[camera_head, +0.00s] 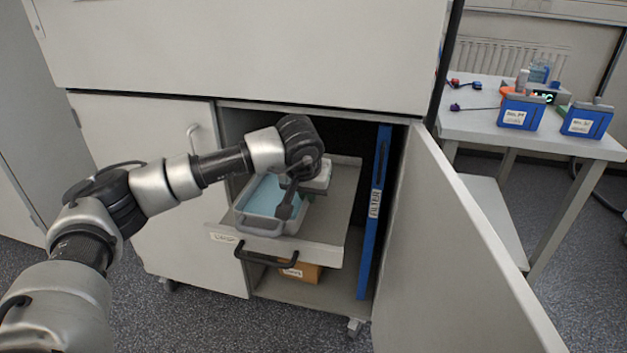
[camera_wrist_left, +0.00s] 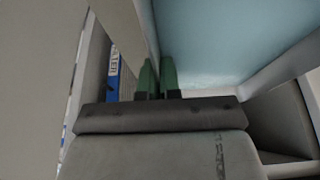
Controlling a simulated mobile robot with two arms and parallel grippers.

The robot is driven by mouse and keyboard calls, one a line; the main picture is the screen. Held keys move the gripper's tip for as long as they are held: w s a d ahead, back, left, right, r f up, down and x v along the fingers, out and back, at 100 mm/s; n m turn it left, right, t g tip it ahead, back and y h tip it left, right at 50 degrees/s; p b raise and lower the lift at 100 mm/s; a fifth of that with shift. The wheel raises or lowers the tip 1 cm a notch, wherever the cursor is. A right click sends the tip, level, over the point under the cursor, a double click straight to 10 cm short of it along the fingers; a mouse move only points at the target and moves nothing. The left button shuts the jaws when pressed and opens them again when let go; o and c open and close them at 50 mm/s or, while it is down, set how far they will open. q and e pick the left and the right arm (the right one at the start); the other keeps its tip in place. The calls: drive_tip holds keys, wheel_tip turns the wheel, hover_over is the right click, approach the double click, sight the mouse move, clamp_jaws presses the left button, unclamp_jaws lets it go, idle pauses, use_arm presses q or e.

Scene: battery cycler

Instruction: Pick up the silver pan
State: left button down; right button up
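The silver pan (camera_head: 262,226), a shallow tray with light blue inside, sits at the pulled-out drawer (camera_head: 335,225) in the open cabinet. My left arm reaches over it from the left, and my left gripper (camera_head: 286,210) points down at the pan's right side. In the left wrist view, the green fingertips (camera_wrist_left: 157,77) are close together with the pan's thin side wall between them. The pan's blue inside (camera_wrist_left: 240,40) fills the upper right there. I cannot tell whether the pan touches the drawer floor. My right gripper is not in view.
The open cabinet door (camera_head: 450,240) stands at the right. A blue filter panel (camera_head: 374,215) stands upright beside the drawer. A cardboard box (camera_head: 301,271) lies below the drawer. A table (camera_head: 470,122) with blue boxes is at the far right. The cabinet body overhangs above.

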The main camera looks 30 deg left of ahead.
sight(297, 218)
use_arm(q)
drive_tip(key=shift+s+d, duration=0.35)
drive_tip(key=shift+s, duration=1.05)
drive_tip(key=shift+s+d, duration=0.3)
drive_tip(key=shift+s, duration=1.05)
drive_tip(key=shift+s+d, duration=0.35)
drive_tip(key=shift+s, duration=1.05)
drive_tip(key=shift+s+r, duration=0.1)
